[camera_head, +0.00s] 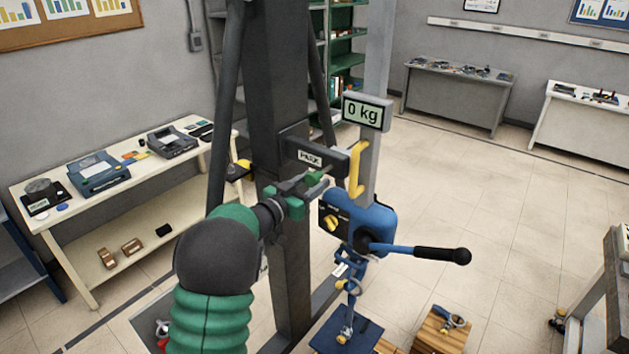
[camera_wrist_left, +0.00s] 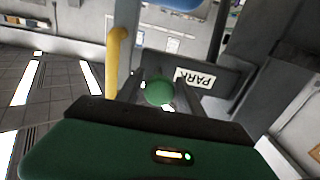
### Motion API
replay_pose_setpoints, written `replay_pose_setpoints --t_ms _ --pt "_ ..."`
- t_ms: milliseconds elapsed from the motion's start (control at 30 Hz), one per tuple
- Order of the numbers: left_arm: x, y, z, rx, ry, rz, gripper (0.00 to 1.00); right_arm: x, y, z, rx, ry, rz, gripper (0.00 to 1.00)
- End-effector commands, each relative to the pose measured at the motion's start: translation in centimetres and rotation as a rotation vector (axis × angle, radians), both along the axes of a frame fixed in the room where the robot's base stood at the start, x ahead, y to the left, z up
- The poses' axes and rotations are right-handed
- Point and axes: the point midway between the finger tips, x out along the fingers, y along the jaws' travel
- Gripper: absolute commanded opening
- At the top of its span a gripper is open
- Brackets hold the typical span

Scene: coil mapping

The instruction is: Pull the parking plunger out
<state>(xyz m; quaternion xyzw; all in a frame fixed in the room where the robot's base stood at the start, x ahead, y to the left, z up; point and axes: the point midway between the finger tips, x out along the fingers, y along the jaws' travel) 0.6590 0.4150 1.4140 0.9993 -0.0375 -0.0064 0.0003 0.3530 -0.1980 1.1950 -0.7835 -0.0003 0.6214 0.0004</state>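The parking plunger's round green knob (camera_head: 314,178) is just under the dark bracket with the PARK label (camera_head: 310,157). In the left wrist view the knob (camera_wrist_left: 160,92) lies between my two dark fingers, with the PARK label (camera_wrist_left: 195,79) upside down to its right. My left gripper (camera_head: 306,183), with a green body, reaches up to the knob from the left. Its fingers look open, with small gaps on both sides of the knob. I cannot tell how deep the knob is between them. The plunger's shaft is hidden. My right gripper is not in view.
A dark column (camera_head: 278,100) stands close behind my left gripper. A yellow hook-shaped handle (camera_head: 357,170) is right of the bracket, below a 0 kg display (camera_head: 366,111). A blue hoist (camera_head: 372,222) with a black-gripped lever (camera_head: 440,255) is lower right. Open floor lies right.

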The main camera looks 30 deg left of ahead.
Motion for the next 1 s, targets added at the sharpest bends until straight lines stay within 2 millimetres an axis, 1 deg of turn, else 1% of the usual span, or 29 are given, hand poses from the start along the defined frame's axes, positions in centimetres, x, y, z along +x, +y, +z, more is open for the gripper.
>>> replay_pose_setpoints --t_ms 33,100,367,467,567,667,700,900,1000 --pt "0.0 0.0 0.1 0.001 -0.003 -0.001 0.52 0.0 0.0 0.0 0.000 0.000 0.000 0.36" --pt "0.0 0.0 0.2 0.001 -0.005 -0.001 0.58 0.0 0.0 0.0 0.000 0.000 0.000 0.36" --pt "0.0 -0.1 0.4 0.001 -0.009 -0.002 0.58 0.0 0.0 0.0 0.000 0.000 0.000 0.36" --pt "-0.6 0.1 0.3 0.001 -0.011 -0.001 0.58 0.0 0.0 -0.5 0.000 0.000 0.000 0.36" --pt "-2.4 0.3 0.1 0.001 -0.012 0.001 0.58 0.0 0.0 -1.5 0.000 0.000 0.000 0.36" --pt "-5.2 0.4 0.0 0.001 -0.014 0.002 0.58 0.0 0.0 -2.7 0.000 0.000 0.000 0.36" --pt "-6.4 0.5 0.0 0.001 -0.013 0.002 0.58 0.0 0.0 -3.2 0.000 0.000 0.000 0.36" --pt "-12.2 1.0 0.0 0.001 -0.012 0.003 0.58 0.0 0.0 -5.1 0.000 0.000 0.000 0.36" --pt "-14.4 1.1 0.1 0.001 -0.011 0.001 0.58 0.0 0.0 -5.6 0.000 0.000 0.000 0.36"
